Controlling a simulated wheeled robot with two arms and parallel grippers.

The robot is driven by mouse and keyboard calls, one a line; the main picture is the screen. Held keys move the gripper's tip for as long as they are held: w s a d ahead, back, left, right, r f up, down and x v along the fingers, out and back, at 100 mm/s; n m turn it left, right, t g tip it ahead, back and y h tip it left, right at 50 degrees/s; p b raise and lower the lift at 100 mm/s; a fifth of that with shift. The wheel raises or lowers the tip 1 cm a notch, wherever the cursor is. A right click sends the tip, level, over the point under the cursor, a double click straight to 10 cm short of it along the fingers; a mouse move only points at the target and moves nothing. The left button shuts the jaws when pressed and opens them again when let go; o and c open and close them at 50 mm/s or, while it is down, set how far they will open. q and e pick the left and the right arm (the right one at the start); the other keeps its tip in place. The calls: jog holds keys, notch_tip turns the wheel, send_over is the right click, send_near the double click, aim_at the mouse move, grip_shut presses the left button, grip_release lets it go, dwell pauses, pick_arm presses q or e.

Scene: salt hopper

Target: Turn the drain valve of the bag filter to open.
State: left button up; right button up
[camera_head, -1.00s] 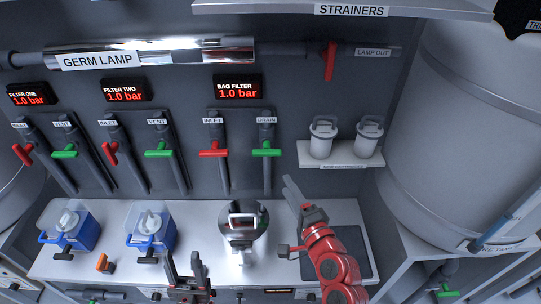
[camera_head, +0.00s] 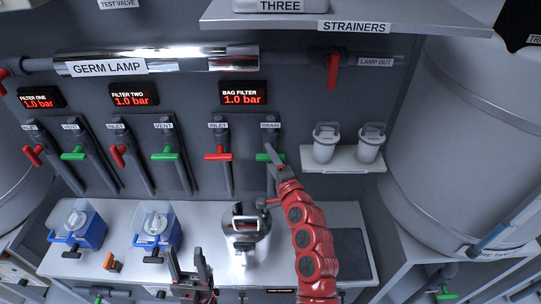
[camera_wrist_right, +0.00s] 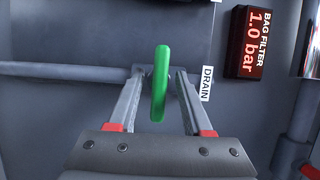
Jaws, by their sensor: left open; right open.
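The drain valve of the bag filter has a green handle (camera_head: 264,157) under the DRAIN label (camera_head: 270,125), to the right of the red inlet handle (camera_head: 217,156). In the right wrist view the green handle (camera_wrist_right: 160,84) stands between the two fingers of my right gripper (camera_wrist_right: 158,95), with a gap on each side. My right gripper (camera_head: 275,165) is open at the handle in the head view, and partly hides it. My left gripper (camera_head: 190,272) is open and empty low at the front of the counter.
The bag filter display (camera_head: 243,93) reads 1.0 bar. A steel bag filter vessel (camera_head: 243,232) stands on the counter left of my right arm. A shelf (camera_head: 340,159) with two white strainers is to the right of the valve.

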jog(key=shift+c, duration=0.3)
grip_shut()
